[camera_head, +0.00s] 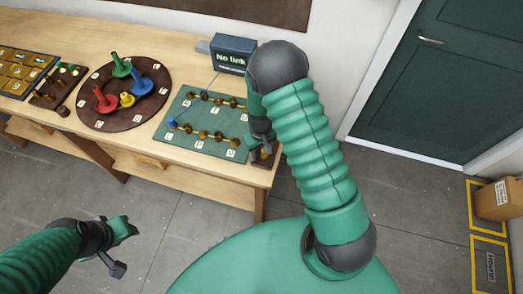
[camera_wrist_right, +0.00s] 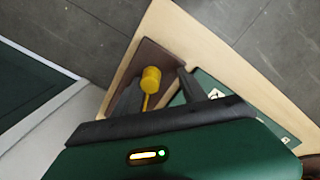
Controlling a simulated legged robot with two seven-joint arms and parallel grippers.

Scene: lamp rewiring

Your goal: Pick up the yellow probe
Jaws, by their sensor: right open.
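The yellow probe (camera_wrist_right: 151,80) stands on a brown holder (camera_wrist_right: 158,58) at the table corner in the right wrist view. Its round yellow head faces the camera, with a thin yellow shaft below it in the picture. My right gripper (camera_wrist_right: 160,76) is open, with its dark fingers on either side of the probe; I cannot tell whether they touch it. In the head view my right gripper (camera_head: 262,138) is over the table's right end and hides most of the probe. My left gripper (camera_head: 118,240) is over the floor, away from the table; its jaws are unclear.
A green board (camera_head: 185,140) with brass terminals lies left of my right gripper. A small screen reading "No link" (camera_head: 233,54) stands behind it. A round brown board (camera_head: 92,118) with coloured pieces is further left. A cardboard box (camera_head: 499,199) is on the floor at right.

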